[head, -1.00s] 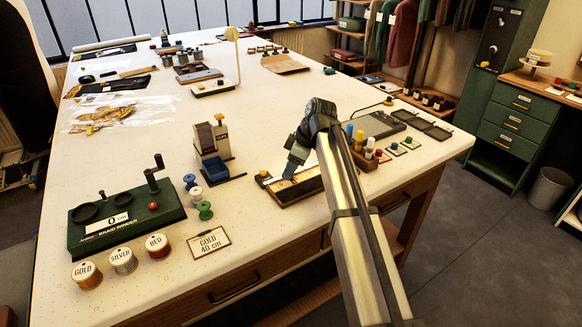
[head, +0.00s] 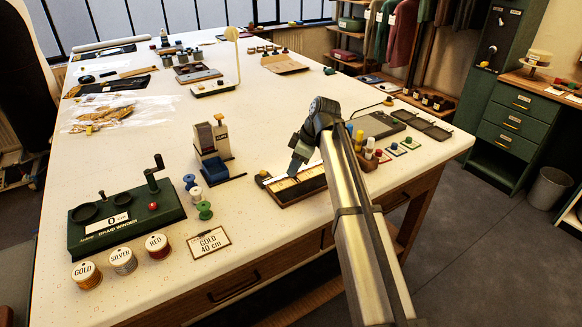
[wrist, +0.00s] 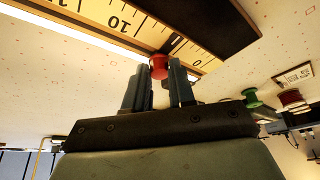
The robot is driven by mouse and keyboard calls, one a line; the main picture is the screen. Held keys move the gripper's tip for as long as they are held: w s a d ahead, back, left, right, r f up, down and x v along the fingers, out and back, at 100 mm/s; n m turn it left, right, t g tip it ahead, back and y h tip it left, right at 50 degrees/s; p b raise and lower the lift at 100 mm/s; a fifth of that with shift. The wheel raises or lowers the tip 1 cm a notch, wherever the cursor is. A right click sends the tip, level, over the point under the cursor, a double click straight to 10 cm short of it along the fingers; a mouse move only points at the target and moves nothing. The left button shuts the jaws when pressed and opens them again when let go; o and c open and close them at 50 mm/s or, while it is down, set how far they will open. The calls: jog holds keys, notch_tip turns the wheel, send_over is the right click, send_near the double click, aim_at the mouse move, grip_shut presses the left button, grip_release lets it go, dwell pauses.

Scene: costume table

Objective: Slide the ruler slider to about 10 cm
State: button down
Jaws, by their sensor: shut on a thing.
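The ruler lies in a dark wooden frame (head: 289,196) near the table's front edge. In the wrist view the yellow ruler scale (wrist: 100,15) appears upside down, with 10 and 0 readable. The slider's red knob (wrist: 159,66) sits between the two dark fingers of my gripper (wrist: 161,74), which is shut on it. A dark slider mark (wrist: 173,43) crosses the scale between 0 and 10. In the head view my gripper (head: 294,172) is over the ruler and hides the knob.
A clip dispenser (head: 212,150) and a braid winder (head: 122,215) stand left of the ruler, with several spools (head: 204,210) between. A holder of coloured pegs (head: 368,158) is close on the right of my arm. A card (head: 210,242) lies in front.

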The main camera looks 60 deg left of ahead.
jog(key=w, duration=0.4)
jog(key=shift+s, duration=0.15)
jog(key=c, duration=1)
grip_release()
jog(key=shift+r, duration=0.1)
jog(key=v, duration=1.3)
jog(key=shift+d+r, duration=0.15)
jog(key=shift+r, duration=0.15)
